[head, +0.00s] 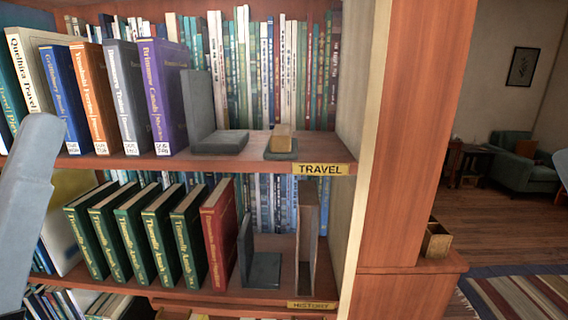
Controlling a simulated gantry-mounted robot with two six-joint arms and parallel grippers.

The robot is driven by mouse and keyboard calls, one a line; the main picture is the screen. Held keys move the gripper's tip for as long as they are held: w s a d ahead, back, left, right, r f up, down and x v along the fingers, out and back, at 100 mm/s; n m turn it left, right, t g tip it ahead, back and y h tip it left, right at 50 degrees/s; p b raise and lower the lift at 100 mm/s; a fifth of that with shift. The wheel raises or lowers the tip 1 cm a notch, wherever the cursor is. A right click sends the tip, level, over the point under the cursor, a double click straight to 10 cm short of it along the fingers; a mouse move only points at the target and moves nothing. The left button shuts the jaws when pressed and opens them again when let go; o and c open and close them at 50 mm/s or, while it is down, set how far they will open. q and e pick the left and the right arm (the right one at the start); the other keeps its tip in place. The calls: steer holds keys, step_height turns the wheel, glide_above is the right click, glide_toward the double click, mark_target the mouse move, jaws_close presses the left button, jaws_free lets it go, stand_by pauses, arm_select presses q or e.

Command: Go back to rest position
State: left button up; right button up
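A grey-blue part of my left arm shows at the left edge, in front of the shelves. Neither my left nor my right gripper can be made out. On the upper shelf, marked TRAVEL (320,169), several books stand upright, ending with a purple book (163,95). A grey bookend (201,110) stands just right of it. A dark bookend (262,268) stands right of the red book.
A small tan block on a dark base (281,143) sits on the upper shelf's right. A thin upright brown object (307,240) stands on the lower shelf's right. A wooden side panel (410,130) bounds the shelves. Beyond are open floor, a rug (515,295) and an armchair (508,160).

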arm_select(q)
step_height(320, 180, up, 36)
steer(key=w+g+p, duration=0.1)
steer(key=w+p, duration=0.1)
steer(key=p, duration=3.6)
steer(key=shift+d+r, duration=0.15)
steer(key=shift+d, duration=0.05)
